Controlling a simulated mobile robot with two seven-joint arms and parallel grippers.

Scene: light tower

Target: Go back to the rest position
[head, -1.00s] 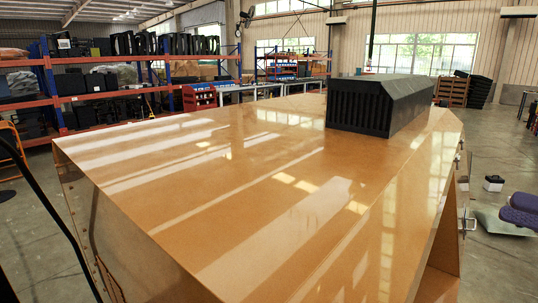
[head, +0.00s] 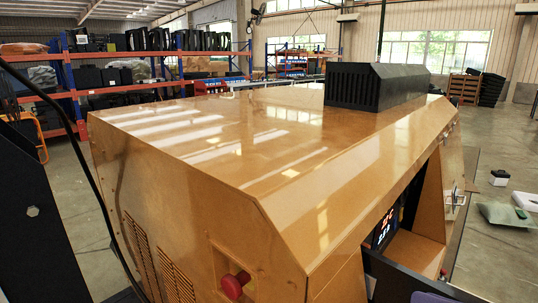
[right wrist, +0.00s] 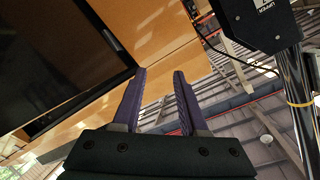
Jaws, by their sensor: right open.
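The light tower's large glossy tan cabinet (head: 250,150) fills the middle of the head view. A black ribbed vent box (head: 375,86) sits on its top. A red knob (head: 234,286) is on its near face, and an opening on its right side shows a lit display (head: 383,230). My right gripper (right wrist: 160,75) is open in the right wrist view, its two purple fingers apart with nothing between them. A dark panel in a tan surround (right wrist: 60,60) is to its upper left. My left gripper is not in view.
Shelves with blue and orange frames (head: 150,70) stand at the back left. A thin black cable crosses the left side.

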